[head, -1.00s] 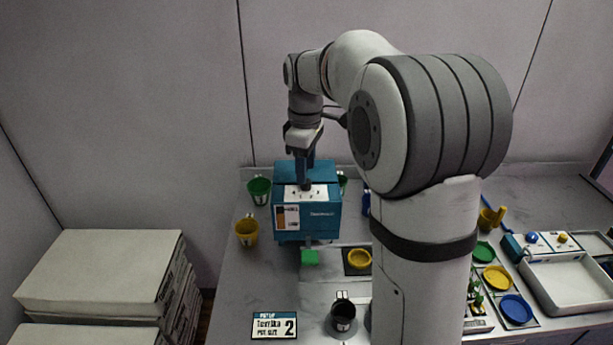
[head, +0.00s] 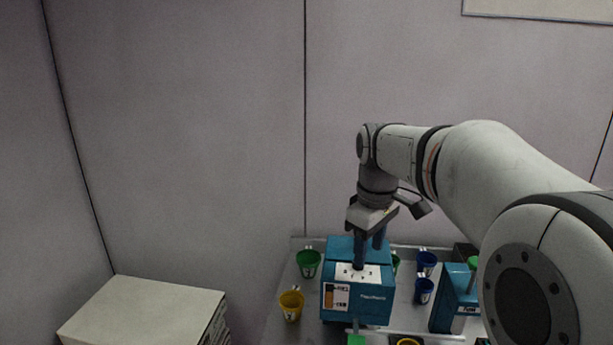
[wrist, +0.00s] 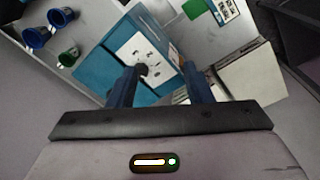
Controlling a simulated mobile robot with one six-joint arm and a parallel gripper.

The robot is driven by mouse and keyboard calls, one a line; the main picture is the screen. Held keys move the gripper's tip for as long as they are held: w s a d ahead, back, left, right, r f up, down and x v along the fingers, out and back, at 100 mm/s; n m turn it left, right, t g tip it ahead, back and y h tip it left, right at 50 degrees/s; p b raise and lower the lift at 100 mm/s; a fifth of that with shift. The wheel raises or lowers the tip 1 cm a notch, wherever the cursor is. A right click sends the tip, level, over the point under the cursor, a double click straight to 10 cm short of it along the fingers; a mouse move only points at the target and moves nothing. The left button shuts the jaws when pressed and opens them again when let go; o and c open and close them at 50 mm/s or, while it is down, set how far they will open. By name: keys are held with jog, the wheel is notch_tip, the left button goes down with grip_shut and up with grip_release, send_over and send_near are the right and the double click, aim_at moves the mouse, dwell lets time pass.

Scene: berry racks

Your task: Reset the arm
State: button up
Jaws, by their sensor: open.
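My gripper (head: 368,253) points down at the top of a blue box-shaped machine (head: 357,303) in the head view. Its two dark blue fingers are apart with nothing between them. In the wrist view my gripper (wrist: 166,69) has its fingers over the blue machine (wrist: 100,62), one of them by the white top panel (wrist: 138,50). I cannot tell whether a fingertip touches the panel. My arm reaches in from the right and hides part of the table.
A green cup (head: 308,263) and a yellow cup (head: 291,305) stand left of the machine. Two blue cups (head: 426,262) stand to its right, near another blue device (head: 452,300). Stacked pale boxes (head: 145,312) are at the lower left. The wall rises behind the table.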

jog(key=s+f+m+t, duration=0.1)
jog(key=s+f+m, duration=0.3)
jog(key=s, duration=0.5)
jog(key=s+f+m+t, duration=0.1)
jog(key=s+f+m, duration=0.3)
jog(key=s, duration=0.6)
jog(key=shift+s+d+f+m, duration=0.15)
jog(key=shift+f+m, duration=0.15)
jog(key=shift+f, duration=0.15)
